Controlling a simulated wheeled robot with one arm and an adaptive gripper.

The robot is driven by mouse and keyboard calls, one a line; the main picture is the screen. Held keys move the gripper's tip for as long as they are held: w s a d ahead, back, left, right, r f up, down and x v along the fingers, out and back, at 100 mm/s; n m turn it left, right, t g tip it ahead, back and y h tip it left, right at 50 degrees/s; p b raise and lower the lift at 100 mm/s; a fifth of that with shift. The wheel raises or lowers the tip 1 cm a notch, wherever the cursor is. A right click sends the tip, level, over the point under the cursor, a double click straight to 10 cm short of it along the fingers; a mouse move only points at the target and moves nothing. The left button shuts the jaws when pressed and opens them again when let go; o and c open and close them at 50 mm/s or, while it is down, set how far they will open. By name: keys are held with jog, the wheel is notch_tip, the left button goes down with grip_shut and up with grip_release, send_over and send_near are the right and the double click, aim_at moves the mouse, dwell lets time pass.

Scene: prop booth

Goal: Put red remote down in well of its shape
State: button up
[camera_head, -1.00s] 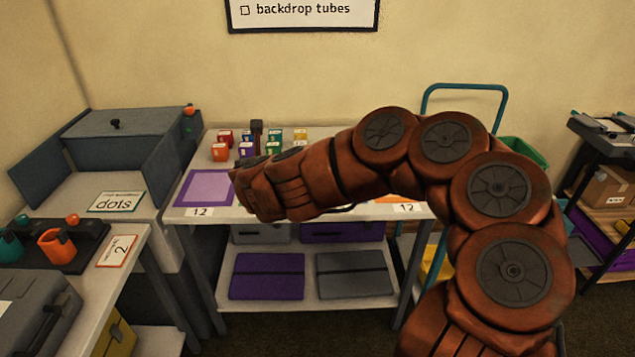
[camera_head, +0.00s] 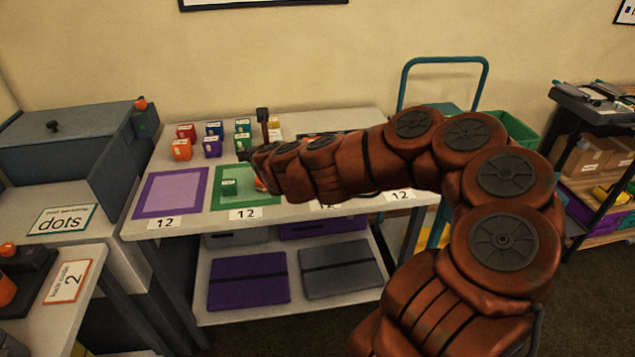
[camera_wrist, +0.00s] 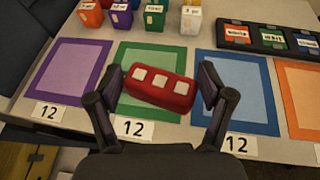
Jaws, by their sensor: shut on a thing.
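The red remote (camera_wrist: 148,92) is a rounded block with three pale square buttons. In the wrist view my gripper (camera_wrist: 160,84) is shut on it, one dark finger at each end. It shows in front of the green mat (camera_wrist: 178,58), slightly tilted; I cannot tell its height. In the head view my arm hides most of the gripper and the remote; a small red-orange patch shows below the arm over the green mat (camera_head: 267,199). No remote-shaped well can be made out. A black tray (camera_wrist: 258,46) with labelled coloured pieces lies at the back right.
A purple mat (camera_wrist: 50,93), a blue mat (camera_wrist: 262,121) and an orange mat (camera_wrist: 289,106) flank the green one on the white table. Several coloured labelled blocks stand behind.

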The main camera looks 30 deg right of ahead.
jog(key=shift+s+d+f+n+t+y+b, duration=0.1)
jog(key=shift+s+d+f+n+y+b, duration=0.4)
jog(key=shift+s+d+f+b, duration=2.1)
jog(key=shift+s+d+f+n+t+y+b, duration=0.1)
jog(key=shift+s+d+f+n+y+b, duration=0.55)
jog(key=shift+s+d+b, duration=2.1)
jog(key=shift+s+d+f+n+t+y+b, duration=0.25)
jog(key=shift+s+d+f+b, duration=1.25)
jog(key=shift+d, duration=2.7)
jog(key=w+d, duration=0.1)
jog(key=w, duration=0.4)
jog(key=w+d+f, duration=0.1)
jog(key=w+d, duration=0.1)
jog(key=w, duration=0.3)
jog(key=w+d+f, duration=0.1)
jog(key=w+d, duration=0.1)
jog(key=w, duration=0.3)
jog(key=shift+w+d, duration=0.2)
jog(key=shift+f+b, duration=0.6)
jog(key=shift+f, duration=1.2)
jog(key=shift+f, duration=0.1)
jog(key=o, duration=1.1)
jog(key=shift+c, duration=0.2)
